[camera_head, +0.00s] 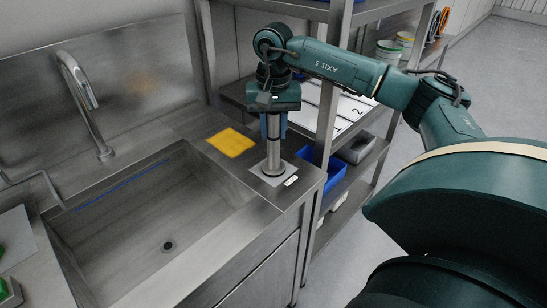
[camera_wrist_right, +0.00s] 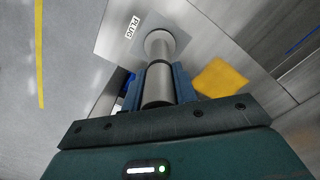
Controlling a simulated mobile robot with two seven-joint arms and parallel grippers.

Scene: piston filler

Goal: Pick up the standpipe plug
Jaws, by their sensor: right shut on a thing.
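The standpipe plug (camera_head: 273,153) is an upright, shiny metal tube with a wider foot. Its foot appears to rest on a pale square mat (camera_head: 297,167) on the steel counter, right of the sink. My right gripper (camera_head: 273,129) points down from above and is shut on the upper part of the tube. In the right wrist view the plug (camera_wrist_right: 158,85) runs between the two blue fingers (camera_wrist_right: 158,80), and its far end is over the mat (camera_wrist_right: 113,42), beside a label reading PLUG. My left gripper is not in view.
An empty sink basin (camera_head: 165,215) with a drain hole lies left of the plug, with a tap (camera_head: 85,95) behind it. A yellow cloth (camera_head: 231,142) lies close behind the mat. A metal shelf post (camera_head: 328,100) and blue bin (camera_head: 325,168) stand close on the right.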

